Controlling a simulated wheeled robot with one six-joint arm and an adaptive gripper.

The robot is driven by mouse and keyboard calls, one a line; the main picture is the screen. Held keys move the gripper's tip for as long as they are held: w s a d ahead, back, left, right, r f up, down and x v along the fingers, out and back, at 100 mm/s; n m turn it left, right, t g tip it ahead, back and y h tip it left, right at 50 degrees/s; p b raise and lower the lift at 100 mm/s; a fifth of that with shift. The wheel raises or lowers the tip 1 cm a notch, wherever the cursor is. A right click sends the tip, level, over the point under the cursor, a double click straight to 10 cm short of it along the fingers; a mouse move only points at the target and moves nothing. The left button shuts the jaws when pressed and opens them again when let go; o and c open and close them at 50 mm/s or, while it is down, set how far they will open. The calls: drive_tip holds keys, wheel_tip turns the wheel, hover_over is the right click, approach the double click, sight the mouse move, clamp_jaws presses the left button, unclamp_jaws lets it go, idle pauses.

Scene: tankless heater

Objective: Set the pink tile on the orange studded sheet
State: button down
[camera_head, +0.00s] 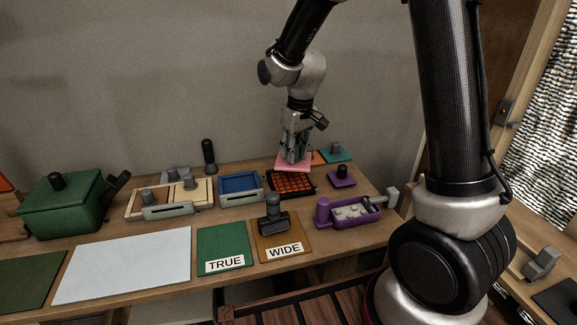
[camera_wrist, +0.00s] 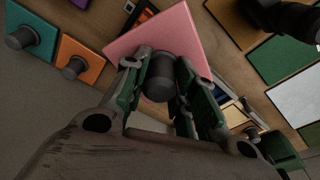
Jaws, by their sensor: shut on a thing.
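The pink tile (camera_head: 293,164) is at the back right of the table in the head view, under my gripper (camera_head: 291,153). In the wrist view the pink tile (camera_wrist: 172,30) spreads beyond the fingers, and my gripper (camera_wrist: 160,78) is shut on its dark grey knob. Whether the tile is clear of the table is hard to tell. The orange studded sheet (camera_head: 293,185), an orange grid in a dark frame, lies just in front of the tile in the head view. In the wrist view the tile hides most of that area.
An orange knobbed tile (camera_wrist: 83,60) and a teal knobbed tile (camera_head: 338,156) are close by the pink one. A purple knobbed tile (camera_head: 342,180) lies right of the sheet, a blue tray (camera_head: 241,186) left.

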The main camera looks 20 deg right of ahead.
wheel_tip(320, 180, down, 9)
drive_tip(key=shift+s+r, duration=0.1)
idle(0.3)
drive_tip(key=c, duration=1.2)
unclamp_jaws()
drive_tip(key=shift+o, duration=0.2)
